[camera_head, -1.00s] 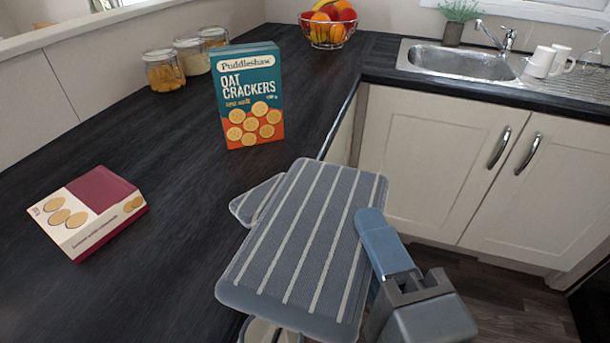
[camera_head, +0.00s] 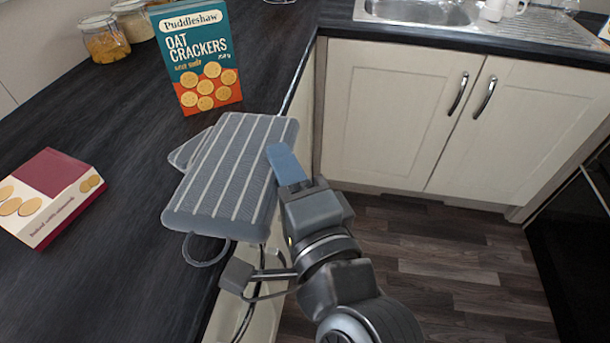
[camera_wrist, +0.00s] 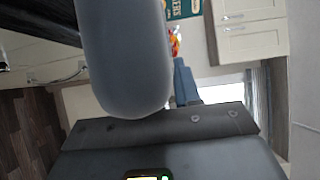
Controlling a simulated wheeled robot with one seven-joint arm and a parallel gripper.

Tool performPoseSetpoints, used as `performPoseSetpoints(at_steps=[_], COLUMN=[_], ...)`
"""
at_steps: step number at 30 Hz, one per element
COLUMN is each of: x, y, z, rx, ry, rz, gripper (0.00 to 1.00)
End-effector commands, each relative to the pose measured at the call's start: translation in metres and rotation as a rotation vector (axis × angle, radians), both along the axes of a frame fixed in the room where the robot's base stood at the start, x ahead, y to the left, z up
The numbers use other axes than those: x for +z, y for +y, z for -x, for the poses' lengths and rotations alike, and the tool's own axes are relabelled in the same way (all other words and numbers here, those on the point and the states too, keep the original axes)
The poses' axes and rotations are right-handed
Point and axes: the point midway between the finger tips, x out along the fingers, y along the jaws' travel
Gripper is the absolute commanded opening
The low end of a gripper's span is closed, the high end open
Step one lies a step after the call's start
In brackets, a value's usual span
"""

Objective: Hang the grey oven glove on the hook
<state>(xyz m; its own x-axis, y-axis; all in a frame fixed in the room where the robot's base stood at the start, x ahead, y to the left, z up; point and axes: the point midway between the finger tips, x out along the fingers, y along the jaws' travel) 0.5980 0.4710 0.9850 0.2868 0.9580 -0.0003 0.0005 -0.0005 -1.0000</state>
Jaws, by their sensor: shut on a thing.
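The grey oven glove (camera_head: 232,175), with pale stripes and a thumb flap on its left, is held in my gripper (camera_head: 279,168) at its right edge. One blue finger shows against the glove; the other is hidden by it. The glove is at the counter's front edge, and its lower end has a dark hanging loop (camera_head: 205,262). I cannot tell if the glove touches the counter. In the wrist view the glove (camera_wrist: 125,60) fills the upper middle, close to the camera, with a blue finger (camera_wrist: 184,85) beside it. I cannot make out the hook in any view.
An oat crackers box (camera_head: 200,60) stands behind the glove on the dark counter (camera_head: 110,130). A maroon and cream box (camera_head: 52,195) lies at left. Glass jars (camera_head: 104,40) stand at the back. Cream cupboards (camera_head: 395,120) are beyond the open floor (camera_head: 430,245) at right.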

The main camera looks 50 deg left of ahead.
Motion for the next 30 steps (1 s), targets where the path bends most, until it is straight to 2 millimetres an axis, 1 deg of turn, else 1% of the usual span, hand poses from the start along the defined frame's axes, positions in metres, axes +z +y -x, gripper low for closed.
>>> performPoseSetpoints(at_steps=[1,3,5,6,9,12,16,24,27,28,30], x=[-0.006,-0.015,-0.021,-0.028,-0.044,-0.052,-0.057,-0.057,-0.060,-0.060,-0.059], y=[0.012,0.025,0.036,0.038,0.036,0.036,0.035,0.035,0.035,0.035,0.035], z=[0.000,-0.002,-0.003,-0.003,-0.003,-0.003,-0.003,-0.003,-0.004,-0.004,-0.004], rx=[0.003,0.003,0.002,0.002,0.001,0.001,0.000,0.000,0.000,0.000,0.000], ry=[0.001,0.002,0.002,0.003,0.002,0.002,0.001,0.001,0.001,0.001,0.001], rz=[0.000,0.000,-0.001,0.001,0.001,-0.001,-0.001,-0.001,-0.001,0.000,0.000], gripper=[0.00,0.00,0.00,0.00,0.00,0.00,0.00,0.00,0.00,0.33,0.40])
